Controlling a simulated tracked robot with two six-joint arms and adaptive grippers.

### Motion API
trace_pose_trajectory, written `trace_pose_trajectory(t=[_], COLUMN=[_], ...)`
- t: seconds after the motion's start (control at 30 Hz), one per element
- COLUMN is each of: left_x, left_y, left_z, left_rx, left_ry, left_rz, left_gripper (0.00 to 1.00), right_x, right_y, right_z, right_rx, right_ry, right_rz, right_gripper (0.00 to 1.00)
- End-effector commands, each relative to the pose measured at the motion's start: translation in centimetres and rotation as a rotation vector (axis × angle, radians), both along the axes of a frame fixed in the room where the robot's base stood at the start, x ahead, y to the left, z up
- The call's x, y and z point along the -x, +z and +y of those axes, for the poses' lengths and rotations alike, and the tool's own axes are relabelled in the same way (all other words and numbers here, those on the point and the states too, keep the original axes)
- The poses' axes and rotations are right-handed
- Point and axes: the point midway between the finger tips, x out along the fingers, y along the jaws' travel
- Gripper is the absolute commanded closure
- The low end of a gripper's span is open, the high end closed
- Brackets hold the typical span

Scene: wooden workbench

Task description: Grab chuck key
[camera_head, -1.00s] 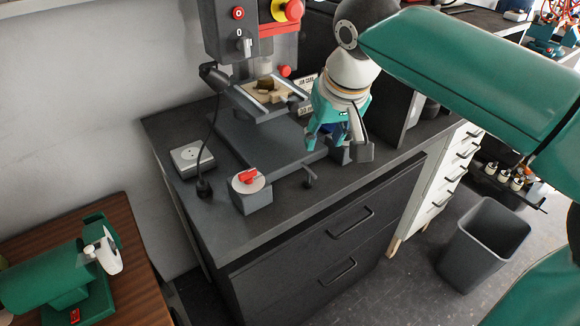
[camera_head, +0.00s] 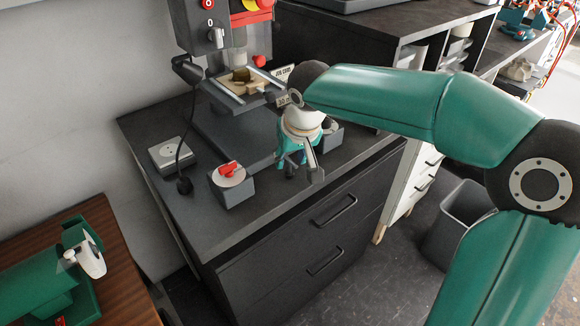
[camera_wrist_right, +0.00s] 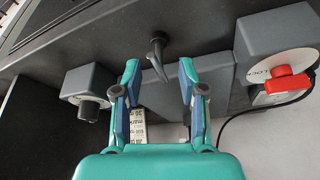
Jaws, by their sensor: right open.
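The chuck key (camera_wrist_right: 157,52) is a dark grey T-shaped piece on the dark bench top. In the right wrist view it shows just beyond my right fingertips, roughly centred between them and apart from both. In the head view my right gripper (camera_head: 300,170) hangs over the front part of the bench top, pointing down. There it covers the key's area, so I cannot clearly make out the key. In the wrist view the right gripper (camera_wrist_right: 158,78) has its two green and blue fingers spread, with nothing between the pads. My left gripper is not in view.
A drill press (camera_head: 222,40) stands behind the gripper. A grey block with a red switch (camera_head: 229,172) and a socket box (camera_head: 170,155) are to its left. Another grey block with a black knob (camera_wrist_right: 88,108) sits nearby. A bin (camera_head: 460,225) stands on the floor.

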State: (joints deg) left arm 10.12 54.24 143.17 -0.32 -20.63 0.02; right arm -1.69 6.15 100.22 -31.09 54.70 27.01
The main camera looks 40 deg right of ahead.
Motion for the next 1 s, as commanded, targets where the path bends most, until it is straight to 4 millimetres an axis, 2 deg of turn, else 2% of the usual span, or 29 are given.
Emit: trace_pose_trajectory(t=[0.2,0.5,0.57,0.77,1.0], left_x=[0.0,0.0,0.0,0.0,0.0], left_y=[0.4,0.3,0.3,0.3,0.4], left_z=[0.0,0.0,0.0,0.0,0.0], left_rx=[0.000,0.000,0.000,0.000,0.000], left_ry=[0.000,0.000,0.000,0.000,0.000], left_rz=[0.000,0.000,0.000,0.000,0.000], left_gripper=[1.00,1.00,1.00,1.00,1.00], right_x=[-1.2,-1.5,-1.5,-1.5,-1.5], right_y=[-2.8,-3.2,-3.2,-3.2,-3.2], right_z=[-0.4,-0.4,-0.4,-0.4,-0.4], right_rx=[0.001,0.000,0.000,0.000,0.000], right_ry=[0.000,0.001,0.001,0.001,0.001], right_rz=[0.003,0.000,0.000,0.000,0.000], right_gripper=[0.59,0.59,0.67,1.00,1.00])
